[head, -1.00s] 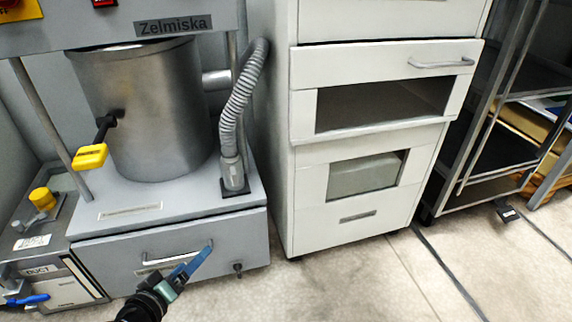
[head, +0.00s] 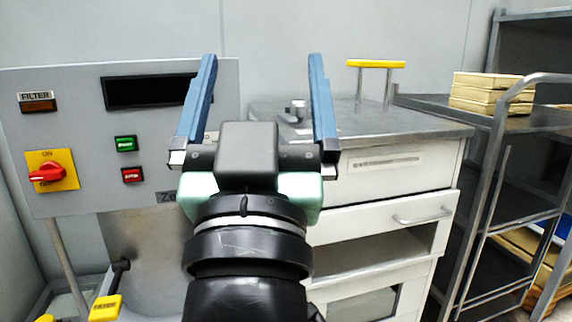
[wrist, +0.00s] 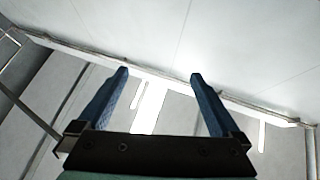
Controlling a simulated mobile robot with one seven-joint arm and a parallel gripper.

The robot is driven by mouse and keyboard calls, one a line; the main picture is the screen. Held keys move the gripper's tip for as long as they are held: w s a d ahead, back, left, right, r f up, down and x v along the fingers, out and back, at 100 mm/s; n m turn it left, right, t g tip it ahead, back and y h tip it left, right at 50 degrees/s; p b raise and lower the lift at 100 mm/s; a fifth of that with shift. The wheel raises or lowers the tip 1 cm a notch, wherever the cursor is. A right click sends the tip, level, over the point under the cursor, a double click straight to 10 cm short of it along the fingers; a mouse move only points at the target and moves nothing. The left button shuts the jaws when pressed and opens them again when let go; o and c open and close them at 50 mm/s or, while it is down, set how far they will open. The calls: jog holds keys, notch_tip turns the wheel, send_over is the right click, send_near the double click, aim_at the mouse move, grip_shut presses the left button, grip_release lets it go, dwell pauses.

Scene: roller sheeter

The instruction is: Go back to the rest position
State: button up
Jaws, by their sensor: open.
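My gripper (head: 262,75) is raised in the middle of the head view, its two blue fingers spread wide and pointing up. Nothing is between them. It stands in front of the grey wall, between the machine's control panel and the white cabinet, touching neither as far as I can see. In the wrist view my gripper (wrist: 160,78) is also open and empty, facing the pale ceiling and upper walls. My arm hides part of the machine and the cabinet's left side.
The grey control panel (head: 75,110) with a red switch (head: 47,173) is at left. The white cabinet (head: 385,190) has a grey top with a yellow-handled part (head: 376,64). A metal rack (head: 490,190) with stacked cream boxes (head: 485,92) is at right.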

jog(key=s+d+r+t+p, duration=0.1)
jog(key=s+d+r+t, duration=0.1)
jog(key=s+r, duration=0.4)
notch_tip(320, 180, up, 38)
jog(key=p, duration=3.7)
jog(key=shift+s+p, duration=0.15)
jog(key=shift+p, duration=0.15)
